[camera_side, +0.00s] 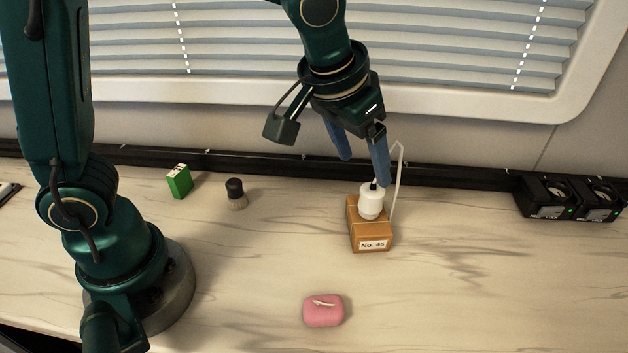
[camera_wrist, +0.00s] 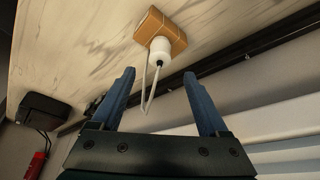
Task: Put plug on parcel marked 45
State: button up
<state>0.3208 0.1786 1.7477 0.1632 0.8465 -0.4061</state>
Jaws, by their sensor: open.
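The parcel (camera_side: 354,232) is a brown box labelled No. 45, standing on the table. The white plug (camera_side: 371,203) sits on top of the parcel, its white cord looping up and down on the right side. My gripper (camera_side: 364,170) is open and empty, its blue fingers just above and behind the plug. In the wrist view, the plug (camera_wrist: 160,50) rests against the parcel (camera_wrist: 167,27), beyond the fingertips. The gap between the fingers (camera_wrist: 158,78) holds only the hanging cord in the background.
A green box (camera_side: 179,182) and a dark-handled brush (camera_side: 236,194) stand at left. A pink case (camera_side: 323,310) lies in front. Black chargers (camera_side: 570,198) stand at far right. A dark rail and blinds run behind. The table right of the parcel is clear.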

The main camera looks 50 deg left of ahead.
jog(key=s+a, duration=0.4)
jog(key=s, duration=0.3)
jog(key=s+a+r+t, duration=0.1)
jog(key=s+a, duration=0.2)
jog(key=s, duration=0.5)
jog(key=shift+a, duration=0.35)
